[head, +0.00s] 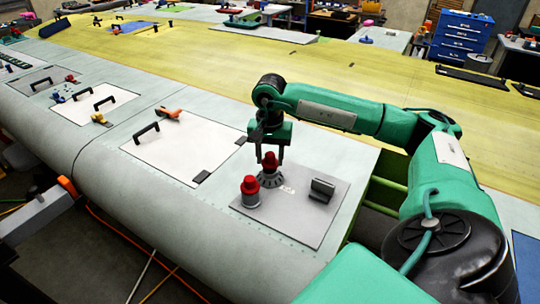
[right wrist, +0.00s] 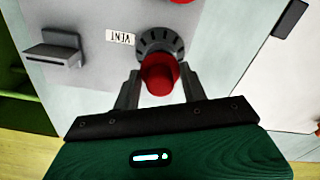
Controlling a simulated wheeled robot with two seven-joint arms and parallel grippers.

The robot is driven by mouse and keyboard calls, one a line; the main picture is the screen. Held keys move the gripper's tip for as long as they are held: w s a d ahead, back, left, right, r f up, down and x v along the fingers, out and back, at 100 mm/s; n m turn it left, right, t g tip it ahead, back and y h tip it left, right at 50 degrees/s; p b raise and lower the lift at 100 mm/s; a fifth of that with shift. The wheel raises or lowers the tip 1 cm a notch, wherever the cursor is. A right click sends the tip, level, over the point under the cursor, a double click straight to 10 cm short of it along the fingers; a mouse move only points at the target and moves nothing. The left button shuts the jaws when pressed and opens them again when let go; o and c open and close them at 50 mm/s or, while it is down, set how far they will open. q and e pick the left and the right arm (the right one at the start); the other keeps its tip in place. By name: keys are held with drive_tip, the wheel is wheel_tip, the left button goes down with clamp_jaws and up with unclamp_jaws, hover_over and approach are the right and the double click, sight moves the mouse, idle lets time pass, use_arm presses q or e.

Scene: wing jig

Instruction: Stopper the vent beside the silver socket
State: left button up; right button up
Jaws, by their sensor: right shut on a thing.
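A red stopper (head: 270,160) is between the fingers of my right gripper (head: 269,152), directly over the dark ribbed vent ring (head: 271,181) on the grey plate. In the right wrist view the stopper (right wrist: 159,75) sits between the two fingers (right wrist: 160,88), overlapping the near edge of the vent ring (right wrist: 160,42). I cannot tell whether it is seated in the vent. My left gripper is not in view.
The grey plate (head: 305,222) also carries a dark bracket (head: 321,189) to the right of the vent. A label reading VENT (right wrist: 120,38) lies beside the ring. A white panel with a black handle (head: 146,133) lies to the left. An open bay borders the plate's right side.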

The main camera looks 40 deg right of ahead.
drive_tip(key=shift+f+b, duration=0.7)
drive_tip(key=shift+f, duration=0.05)
drive_tip(key=o, duration=1.1)
drive_tip(key=shift+c, duration=0.2)
wheel_tip(320, 180, up, 8)
drive_tip(key=shift+r+b, duration=0.2)
drive_tip(key=shift+b, duration=1.05)
drive_tip(key=shift+r+p, duration=0.4)
drive_tip(key=shift+r, duration=2.35)
